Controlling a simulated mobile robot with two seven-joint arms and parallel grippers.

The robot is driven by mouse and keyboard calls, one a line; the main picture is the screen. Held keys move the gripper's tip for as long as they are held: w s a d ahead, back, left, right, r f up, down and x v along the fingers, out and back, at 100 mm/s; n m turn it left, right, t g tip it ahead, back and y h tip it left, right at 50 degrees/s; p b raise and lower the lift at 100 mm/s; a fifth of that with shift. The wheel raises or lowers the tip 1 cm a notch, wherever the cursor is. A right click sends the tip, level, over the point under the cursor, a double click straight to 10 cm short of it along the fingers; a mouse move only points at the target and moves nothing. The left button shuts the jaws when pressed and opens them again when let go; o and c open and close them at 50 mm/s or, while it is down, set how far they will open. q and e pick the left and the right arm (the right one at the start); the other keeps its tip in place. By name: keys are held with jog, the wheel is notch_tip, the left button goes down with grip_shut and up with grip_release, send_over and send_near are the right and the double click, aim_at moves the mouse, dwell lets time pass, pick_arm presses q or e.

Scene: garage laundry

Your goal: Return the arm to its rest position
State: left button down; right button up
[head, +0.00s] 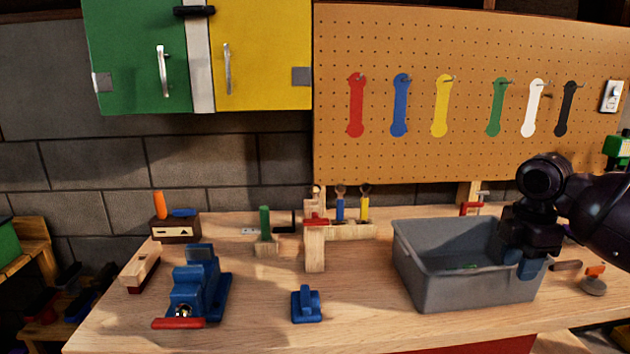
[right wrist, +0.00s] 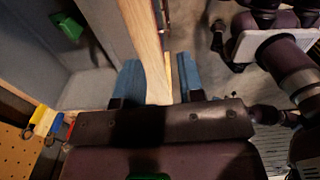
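My right gripper (head: 530,268) comes in from the right, low at the right side of the grey bin, its blue fingertips pointing down. In the right wrist view its two blue fingers (right wrist: 160,80) stand apart. The pale wood of the workbench shows between and beyond them, and I see nothing held. The grey bin (head: 425,290) stands on the workbench (head: 255,325). A green object lies inside it and shows in the right wrist view (right wrist: 68,27). My left gripper is not in view.
A blue vise (head: 200,285), a small blue block (head: 307,305) and a wooden tool holder (head: 315,250) stand left of the bin. A round-based object (head: 593,287) lies to its right. Behind are a pegboard (head: 420,40) with coloured wrenches and a green-yellow cabinet (head: 260,85).

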jog(key=s+a+f+m, duration=0.1)
jog(key=s+a+f, duration=0.3)
jog(key=f, duration=0.5)
jog(key=s+a+f+m, duration=0.1)
jog(key=s+a+f, duration=0.25)
jog(key=f, duration=0.45)
jog(key=s+a+f+m+t+y, duration=0.15)
jog(key=s+a+f+m, duration=0.35)
jog(key=s+f, duration=0.65)
jog(key=s+d+r+m+h, duration=0.1)
jog(key=s+d+m, duration=0.1)
jog(key=s+m, duration=0.55)
jog(key=s+d+m+h, duration=0.15)
jog(key=s+m, duration=0.25)
jog(key=s, duration=0.7)
jog(key=w+f+t+y, duration=0.1)
jog(key=w+f+t, duration=0.7)
jog(key=t, duration=0.1)
jog(key=shift+w+a+n, duration=0.15)
jog(key=shift+w+n, duration=0.15)
jog(key=shift+n, duration=0.15)
